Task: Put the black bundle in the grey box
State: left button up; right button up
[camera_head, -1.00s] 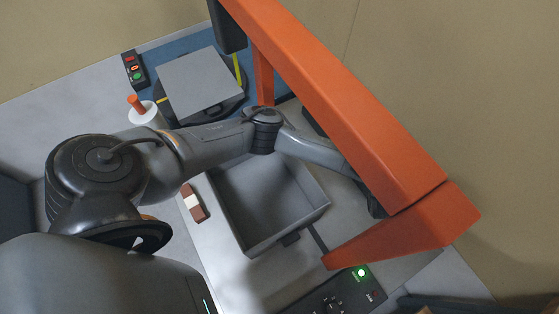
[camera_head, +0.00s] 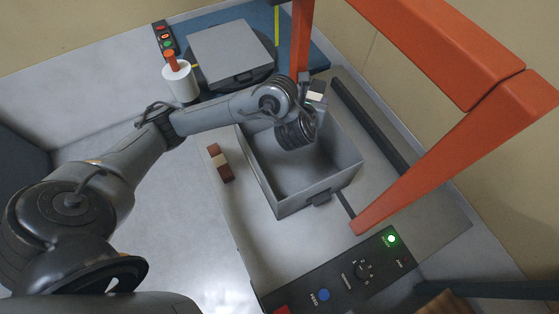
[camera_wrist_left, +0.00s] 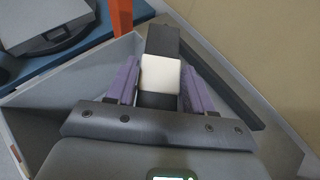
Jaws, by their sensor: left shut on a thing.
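The black bundle (camera_wrist_left: 162,42) has a white band around its middle. My left gripper (camera_wrist_left: 160,88) is shut on it, with a purple finger on each side. In the head view, part of the bundle (camera_head: 317,88) shows just beyond my left wrist, and the fingers are mostly hidden. The open grey box (camera_head: 322,193) stands on the worktop, and the part of its inside that shows looks empty. My left gripper and the bundle are around the far rim of the box. I cannot tell their exact height above it. My right gripper is out of view.
An orange frame (camera_head: 440,150) stands over the right side. A closed grey case (camera_head: 232,52), a white spool (camera_head: 180,82) and a control panel (camera_head: 335,278) surround the area.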

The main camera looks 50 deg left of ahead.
pick_arm(q)
notch_tip(320, 180, down, 18)
jog(key=b, duration=1.6)
jog(key=shift+s+a+f, duration=0.15)
jog(key=shift+s+a, duration=0.05)
jog(key=shift+a, duration=0.2)
jog(key=shift+f+b, duration=0.1)
jog(key=shift+b, duration=0.25)
jog(key=shift+f+b, duration=0.5)
jog(key=o, duration=1.2)
jog(key=shift+r, duration=0.1)
